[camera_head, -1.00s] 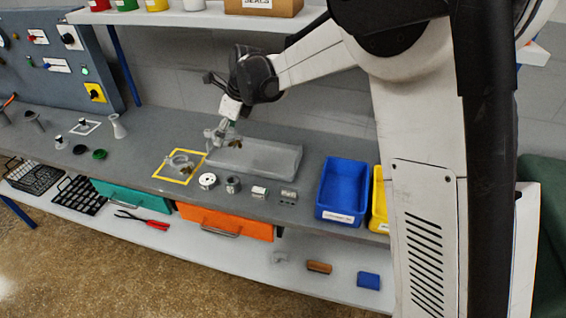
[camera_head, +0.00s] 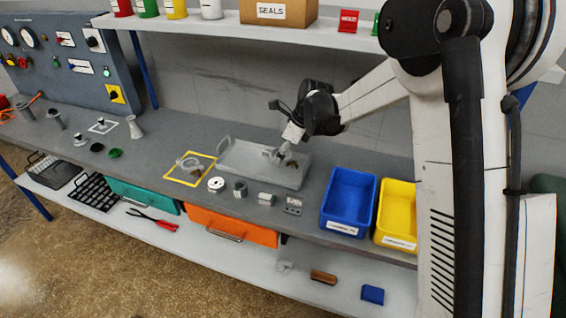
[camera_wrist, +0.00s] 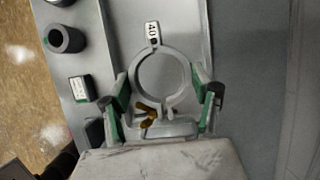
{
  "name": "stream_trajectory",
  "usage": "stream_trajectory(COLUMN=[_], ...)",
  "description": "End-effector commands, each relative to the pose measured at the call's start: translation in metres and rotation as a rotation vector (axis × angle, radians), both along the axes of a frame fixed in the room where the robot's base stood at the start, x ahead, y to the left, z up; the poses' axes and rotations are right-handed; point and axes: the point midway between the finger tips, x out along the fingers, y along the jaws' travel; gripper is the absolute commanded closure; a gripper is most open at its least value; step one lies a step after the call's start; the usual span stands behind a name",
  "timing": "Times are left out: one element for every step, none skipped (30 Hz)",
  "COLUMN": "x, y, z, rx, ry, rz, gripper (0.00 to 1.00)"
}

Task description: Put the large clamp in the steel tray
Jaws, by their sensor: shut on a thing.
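My gripper (camera_head: 284,153) is at the steel tray (camera_head: 233,170), over its right part. In the wrist view my gripper (camera_wrist: 160,108) has its two green-padded fingers on either side of the large clamp (camera_wrist: 187,75), shut on it. The clamp is a grey ring with a brass wing nut and a tag reading 40. The ring lies within the outline of the tray (camera_wrist: 198,30) in the wrist view. I cannot tell whether the clamp touches the tray floor. In the head view the fingers partly hide the clamp.
A ring-shaped grey part (camera_head: 190,163) lies in a yellow-outlined square left of the tray. Several small metal parts, including a dark cylinder (camera_head: 240,188), stand along the tray's front. A blue bin (camera_head: 349,200) and a yellow bin (camera_head: 397,210) stand right. A shelf (camera_head: 235,30) is above.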

Motion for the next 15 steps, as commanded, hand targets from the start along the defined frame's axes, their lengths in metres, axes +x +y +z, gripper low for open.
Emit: stream_trajectory(x=[0.000,0.000,0.000,0.000,0.000,0.000,0.000,0.000,0.000,0.000,0.000,0.000,0.000,0.000,0.000], y=[-0.001,-0.002,-0.002,-0.002,-0.002,-0.002,-0.001,-0.001,-0.002,-0.001,-0.001,-0.001,-0.001,-0.001,-0.001], z=[-0.001,-0.003,-0.005,-0.007,-0.011,-0.016,-0.020,-0.024,-0.030,-0.034,-0.037,-0.040,-0.041,-0.041,-0.041], rx=[0.000,0.000,0.000,0.000,0.000,0.000,0.000,0.000,0.000,0.000,0.000,0.000,0.000,0.000,0.000], ry=[0.000,0.000,0.000,0.000,0.000,0.000,0.000,0.000,0.000,0.000,0.000,0.000,0.000,0.000,0.000], rz=[-0.001,0.000,0.000,0.000,0.000,0.000,0.000,0.000,0.000,0.000,0.000,0.000,0.000,0.000,0.000], gripper=[0.70,0.70,0.70,0.70,0.70,0.70,0.70,0.70,0.70,0.70,0.70,0.70,0.70,0.70,0.70])
